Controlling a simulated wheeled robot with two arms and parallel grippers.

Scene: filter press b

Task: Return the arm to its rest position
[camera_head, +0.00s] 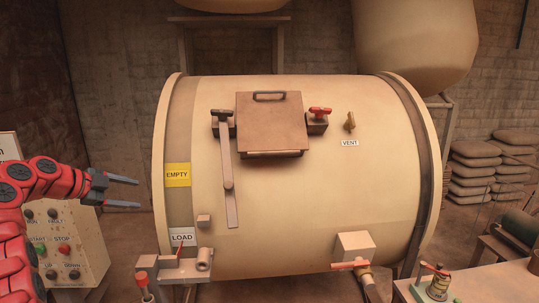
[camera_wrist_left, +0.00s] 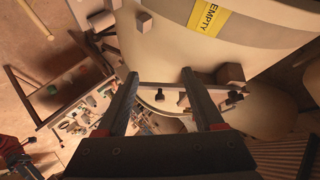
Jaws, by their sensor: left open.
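My left arm (camera_head: 50,182) is red and comes in from the left in the head view. Its gripper (camera_head: 132,192) is dark grey, open and empty, with its fingers pointing right toward the left end of the cream drum (camera_head: 300,200). A gap shows between the fingertips and the drum rim in the picture. In the left wrist view the two open fingers (camera_wrist_left: 160,92) have nothing held between them; part of the drum (camera_wrist_left: 190,30) and the yellow EMPTY label (camera_wrist_left: 209,18) show beyond them. My right gripper is not in view.
A control box (camera_head: 70,245) with START and STOP buttons stands below my left arm. The drum carries a closed brown hatch (camera_head: 270,122), a long lever (camera_head: 227,180) and a VENT knob (camera_head: 350,122). A table (camera_head: 470,285) stands at the lower right. Sacks (camera_head: 475,170) are stacked behind.

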